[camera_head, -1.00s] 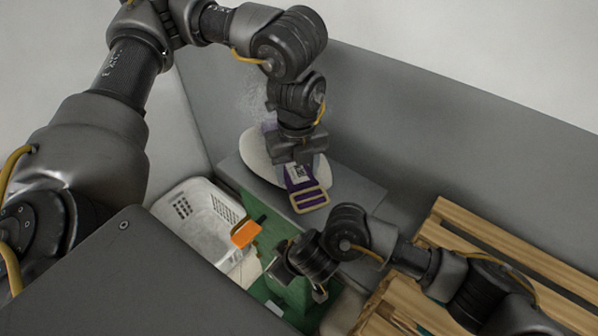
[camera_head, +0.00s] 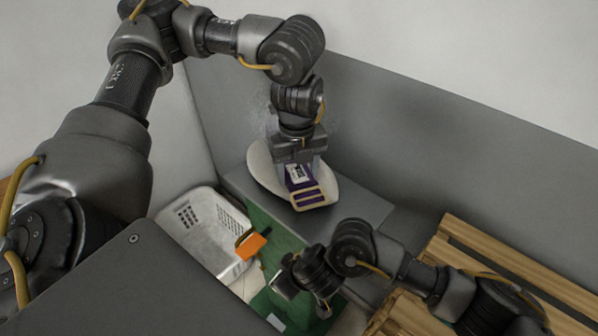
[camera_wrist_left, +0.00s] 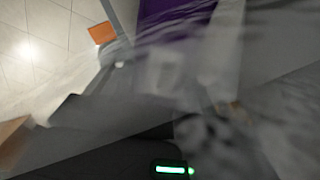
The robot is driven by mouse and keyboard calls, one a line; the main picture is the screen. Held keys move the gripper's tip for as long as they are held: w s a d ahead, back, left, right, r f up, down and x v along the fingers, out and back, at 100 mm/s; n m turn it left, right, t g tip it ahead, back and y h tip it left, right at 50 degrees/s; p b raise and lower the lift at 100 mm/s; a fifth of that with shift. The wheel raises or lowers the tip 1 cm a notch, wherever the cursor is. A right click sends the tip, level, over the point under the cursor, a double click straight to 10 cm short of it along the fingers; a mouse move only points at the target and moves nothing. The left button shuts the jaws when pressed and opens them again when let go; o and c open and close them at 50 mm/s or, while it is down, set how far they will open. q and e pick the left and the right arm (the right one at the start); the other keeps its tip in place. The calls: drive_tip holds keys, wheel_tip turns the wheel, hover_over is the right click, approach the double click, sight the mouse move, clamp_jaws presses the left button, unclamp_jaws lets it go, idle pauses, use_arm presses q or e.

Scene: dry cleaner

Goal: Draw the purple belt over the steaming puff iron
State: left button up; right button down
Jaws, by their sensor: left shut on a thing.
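The purple belt (camera_head: 299,175) hangs from my left gripper (camera_head: 300,162), with a white label and a pale rectangular buckle (camera_head: 309,197) at its lower end. My left gripper is shut on the belt, above the pale oval puff iron (camera_head: 262,170). Faint steam rises behind the gripper. The belt lies across the puff iron in the head view; I cannot tell whether they touch. The belt also shows blurred in the left wrist view (camera_wrist_left: 170,22). My right gripper (camera_head: 322,308) is low at front centre; its fingers are too small to read.
A white basket (camera_head: 205,225) stands left of the green surface (camera_head: 275,240). An orange object (camera_head: 251,244) is at the basket's edge. A grey ledge (camera_head: 358,205) lies right of the puff iron. Wooden slats (camera_head: 510,262) are at the right, and a grey panel stands behind.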

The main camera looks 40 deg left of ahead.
sight(306, 193)
use_arm(q)
drive_tip(key=shift+s+d, duration=0.55)
drive_tip(key=shift+d, duration=0.25)
drive_tip(key=shift+s+d, duration=0.6)
drive_tip(key=shift+d, duration=0.25)
drive_tip(key=shift+s+d, duration=0.55)
drive_tip(key=shift+d, duration=0.25)
drive_tip(key=shift+a, duration=0.1)
drive_tip(key=shift+w+a+f, duration=0.1)
drive_tip(key=shift+w+a, duration=0.4)
drive_tip(key=shift+a, duration=0.3)
drive_tip(key=shift+w+a, duration=0.55)
drive_tip(key=shift+a, duration=0.2)
drive_tip(key=shift+w+a+f, duration=0.1)
drive_tip(key=shift+w+a, duration=0.4)
drive_tip(key=shift+a, duration=0.3)
use_arm(e)
drive_tip(key=shift+s+d, duration=0.1)
drive_tip(key=shift+d, duration=0.05)
use_arm(q)
drive_tip(key=shift+r, duration=0.1)
